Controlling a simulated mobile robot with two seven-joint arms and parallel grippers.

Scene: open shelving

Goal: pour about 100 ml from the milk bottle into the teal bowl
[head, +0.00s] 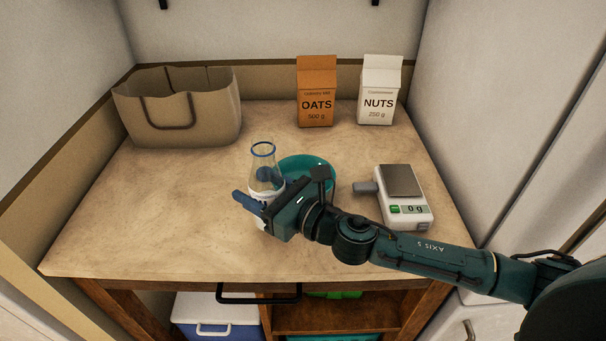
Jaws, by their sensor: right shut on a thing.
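The milk bottle (265,178) is clear glass with a blue rim and stands upright, its upper part looking clear. My right gripper (257,202) comes in from the right and is shut around the lower body of the bottle. The fingers and wrist hide much of its base, so I cannot tell whether it touches the table. The teal bowl (318,172) is just right of the bottle and slightly behind it, partly hidden by the bottle and my gripper. My left gripper is not in view.
A kitchen scale (405,212) reading 0 g stands at the right. An oats carton (317,92), a nuts carton (380,92) and a beige bag (178,108) stand along the back. The table's (150,215) left and front left are clear. Walls enclose it.

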